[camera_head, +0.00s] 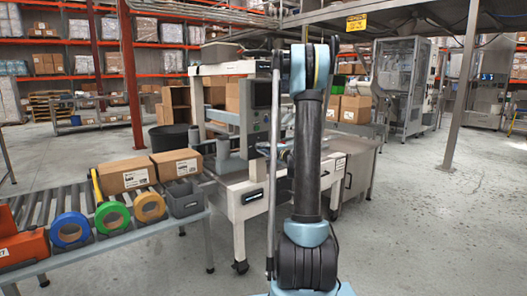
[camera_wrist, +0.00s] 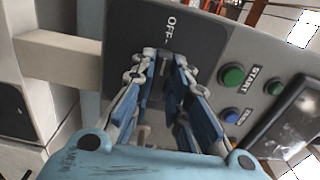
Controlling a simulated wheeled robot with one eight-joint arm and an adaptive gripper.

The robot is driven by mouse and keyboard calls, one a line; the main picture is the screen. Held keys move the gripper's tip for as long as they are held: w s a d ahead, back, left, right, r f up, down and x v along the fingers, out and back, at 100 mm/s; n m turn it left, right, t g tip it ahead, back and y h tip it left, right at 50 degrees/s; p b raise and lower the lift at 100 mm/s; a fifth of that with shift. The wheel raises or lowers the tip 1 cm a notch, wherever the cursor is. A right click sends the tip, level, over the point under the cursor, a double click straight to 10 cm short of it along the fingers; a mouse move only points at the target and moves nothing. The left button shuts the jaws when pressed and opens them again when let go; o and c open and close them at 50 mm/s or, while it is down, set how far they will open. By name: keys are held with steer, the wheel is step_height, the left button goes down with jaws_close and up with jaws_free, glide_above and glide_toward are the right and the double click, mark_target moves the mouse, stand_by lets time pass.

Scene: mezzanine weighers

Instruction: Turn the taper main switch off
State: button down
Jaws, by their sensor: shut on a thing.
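The taper's main switch sits on a dark square plate (camera_wrist: 205,38) marked OFF, on the grey control panel in the wrist view. My gripper (camera_wrist: 165,66) reaches the plate with its blue-padded fingers on both sides of the switch handle, shut on it. The fingers hide most of the handle, so its exact angle cannot be told. In the head view the taper (camera_head: 240,180) stands behind my arm, which hides the switch and gripper.
Green buttons (camera_wrist: 232,76), a blue button (camera_wrist: 231,116) and a dark screen (camera_wrist: 290,118) sit right of the switch. A roller conveyor (camera_head: 120,235) with tape rolls and cartons (camera_head: 126,175) stands left of the taper. Floor at right is clear.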

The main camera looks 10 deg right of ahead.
steer(key=shift+s+a+f, duration=0.1)
steer(key=c, duration=1.6)
jaws_free()
steer(key=shift+o, duration=0.2)
steer(key=v, duration=1.1)
steer(key=shift+s+d, duration=0.3)
steer(key=shift+f, duration=0.1)
